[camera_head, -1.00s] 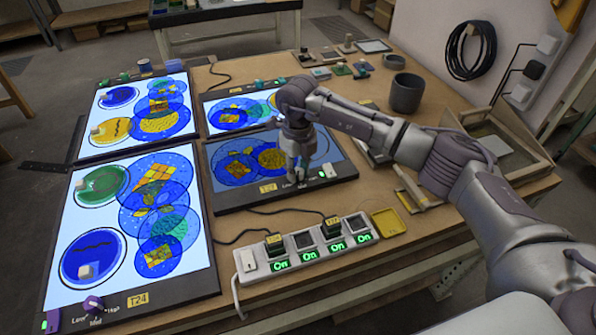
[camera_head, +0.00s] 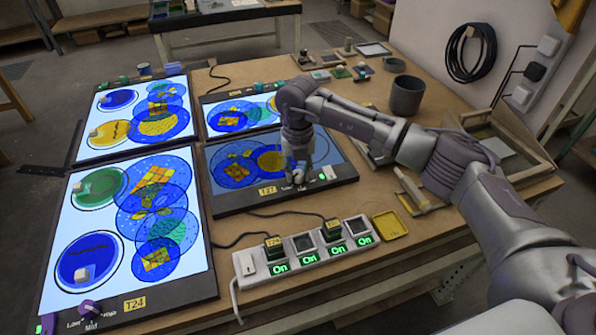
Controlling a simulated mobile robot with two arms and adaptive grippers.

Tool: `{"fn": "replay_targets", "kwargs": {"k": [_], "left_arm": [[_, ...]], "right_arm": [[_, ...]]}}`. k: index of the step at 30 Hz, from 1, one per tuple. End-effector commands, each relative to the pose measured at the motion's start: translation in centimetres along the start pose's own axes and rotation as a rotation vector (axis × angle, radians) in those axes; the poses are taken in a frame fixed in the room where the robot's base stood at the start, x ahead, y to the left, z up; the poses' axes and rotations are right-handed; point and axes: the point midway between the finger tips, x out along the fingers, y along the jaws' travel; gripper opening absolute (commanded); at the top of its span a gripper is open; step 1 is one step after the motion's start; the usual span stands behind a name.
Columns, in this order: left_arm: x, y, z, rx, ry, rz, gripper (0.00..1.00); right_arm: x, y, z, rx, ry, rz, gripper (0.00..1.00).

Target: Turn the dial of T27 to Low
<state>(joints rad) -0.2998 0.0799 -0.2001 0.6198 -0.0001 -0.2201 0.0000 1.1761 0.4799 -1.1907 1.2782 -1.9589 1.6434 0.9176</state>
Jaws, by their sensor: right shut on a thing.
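The T27 light panel (camera_head: 338,161) lies in the middle of the table with a yellow T27 label (camera_head: 267,190) on its black front edge. Its surface glows a dimmer blue-grey than the other panels, with blue and yellow glass shapes on it. My right gripper (camera_head: 299,180) points down at the front edge, right of the label. It is shut on the T27 dial, which its fingers mostly hide, so I cannot read the dial's setting. My left gripper is not in view.
A power strip (camera_head: 305,247) with several green "On" lights lies in front of T27. The brightly lit T24 panel (camera_head: 62,225), with a purple dial (camera_head: 90,307), is at left. A grey cup (camera_head: 407,95) stands behind my right arm; a yellow tray (camera_head: 390,225) lies at front right.

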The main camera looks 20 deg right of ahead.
Motion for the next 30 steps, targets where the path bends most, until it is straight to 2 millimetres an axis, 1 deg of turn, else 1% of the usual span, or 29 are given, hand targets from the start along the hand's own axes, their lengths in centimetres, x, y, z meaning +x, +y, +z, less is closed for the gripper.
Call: {"fn": "replay_targets", "kwargs": {"k": [12, 13, 15, 17, 26, 29, 30], "left_arm": [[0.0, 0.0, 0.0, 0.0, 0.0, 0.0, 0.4], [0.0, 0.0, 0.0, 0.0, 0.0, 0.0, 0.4], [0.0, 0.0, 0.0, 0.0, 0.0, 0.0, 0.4], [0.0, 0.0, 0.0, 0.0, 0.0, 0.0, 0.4], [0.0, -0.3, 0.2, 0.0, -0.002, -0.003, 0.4], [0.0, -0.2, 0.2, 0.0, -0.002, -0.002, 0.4], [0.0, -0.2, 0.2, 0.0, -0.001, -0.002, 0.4]], "right_arm": [[-0.2, 0.0, 0.1, 0.008, -0.004, 0.002, 0.0], [-0.2, 0.0, 0.1, 0.008, -0.004, 0.002, 0.35], [-0.1, 0.0, 0.1, 0.008, -0.003, 0.001, 0.47], [-0.1, 0.0, 0.1, 0.007, -0.003, 0.001, 0.55], [-0.2, 0.0, 0.1, 0.006, -0.002, 0.001, 0.55], [-0.9, 0.0, 0.1, 0.006, -0.004, 0.002, 0.55], [-1.4, 0.0, 0.1, 0.006, -0.005, 0.002, 0.55]]}}
